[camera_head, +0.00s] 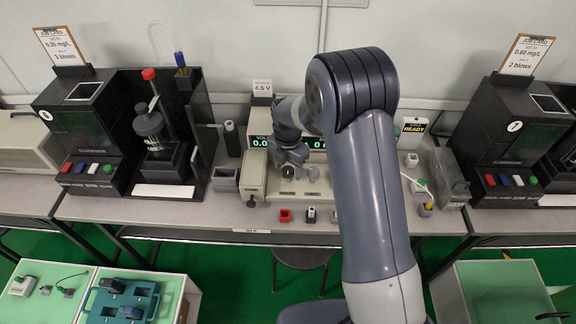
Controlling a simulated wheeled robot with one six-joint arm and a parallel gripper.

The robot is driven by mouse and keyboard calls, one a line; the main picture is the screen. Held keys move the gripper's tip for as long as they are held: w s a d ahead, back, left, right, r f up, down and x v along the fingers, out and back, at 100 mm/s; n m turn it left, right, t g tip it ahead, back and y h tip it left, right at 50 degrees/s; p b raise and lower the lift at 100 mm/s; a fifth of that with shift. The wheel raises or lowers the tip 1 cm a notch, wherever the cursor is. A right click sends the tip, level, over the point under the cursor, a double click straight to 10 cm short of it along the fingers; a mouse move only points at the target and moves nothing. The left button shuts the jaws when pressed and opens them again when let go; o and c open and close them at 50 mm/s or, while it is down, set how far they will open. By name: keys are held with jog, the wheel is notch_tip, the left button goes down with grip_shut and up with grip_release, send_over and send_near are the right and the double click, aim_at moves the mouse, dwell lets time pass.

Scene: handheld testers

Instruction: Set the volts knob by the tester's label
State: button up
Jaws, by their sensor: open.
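The tester (253,180) is a beige box on the middle of the table, partly hidden behind my arm. My gripper (290,170) is open, pointing down over the tester's front, just below the display. I cannot tell whether it touches a knob. The volts knob itself is not clearly visible behind the gripper.
A black stand (163,150) with a red-topped device is at left. A READY sign (414,127) and a grey box (450,180) are at right. Black machines flank both sides.

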jog(key=shift+c, duration=0.6)
jog(key=c, duration=0.9)
jog(key=shift+m, duration=0.3)
